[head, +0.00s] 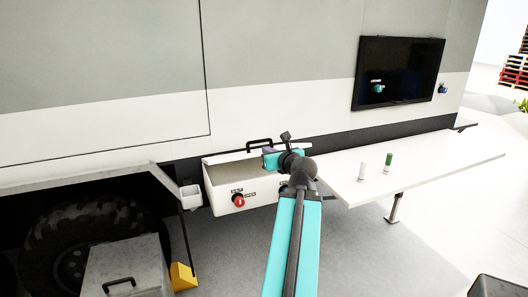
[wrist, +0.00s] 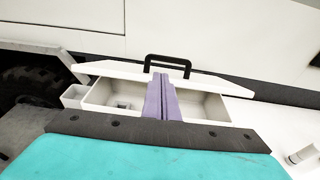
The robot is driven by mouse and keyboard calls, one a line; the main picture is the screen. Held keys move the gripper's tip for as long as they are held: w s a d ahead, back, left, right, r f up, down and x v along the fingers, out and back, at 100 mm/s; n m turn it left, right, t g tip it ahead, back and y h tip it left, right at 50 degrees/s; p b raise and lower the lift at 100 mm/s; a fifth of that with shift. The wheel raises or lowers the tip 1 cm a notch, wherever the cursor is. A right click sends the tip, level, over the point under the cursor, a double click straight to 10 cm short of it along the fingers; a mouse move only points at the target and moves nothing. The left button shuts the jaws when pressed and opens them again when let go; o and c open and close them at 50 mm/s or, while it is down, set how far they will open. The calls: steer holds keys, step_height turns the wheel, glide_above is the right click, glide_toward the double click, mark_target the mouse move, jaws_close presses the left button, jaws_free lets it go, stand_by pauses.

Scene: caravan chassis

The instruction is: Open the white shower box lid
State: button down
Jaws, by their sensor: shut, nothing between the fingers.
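The white shower box (head: 225,190) is mounted low on the caravan side, with a red knob (head: 239,200) and small labels on its front. Its white lid (head: 222,157) is raised at the back, and the inside of the box shows below it. The lid and its black handle (wrist: 167,65) also show in the wrist view, where the box's open inside (wrist: 120,95) is visible. My gripper (head: 268,152) is over the right part of the box. Its purple fingers (wrist: 161,84) are together and empty, in front of the lid below the handle. I cannot tell whether they touch the lid.
A white table (head: 425,168) at right carries a white cylinder (head: 362,171) and a green-topped cylinder (head: 387,162). A black wheel (head: 50,235), a grey case (head: 128,268) and a yellow chock (head: 183,277) stand at left. A dark screen (head: 400,72) hangs above the table.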

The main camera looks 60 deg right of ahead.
steer(key=shift+s+d+f, duration=0.15)
steer(key=shift+s+d, duration=0.2)
steer(key=shift+s, duration=0.2)
steer(key=shift+w, duration=0.1)
steer(key=shift+p+x, duration=0.8)
steer(key=shift+x, duration=4)
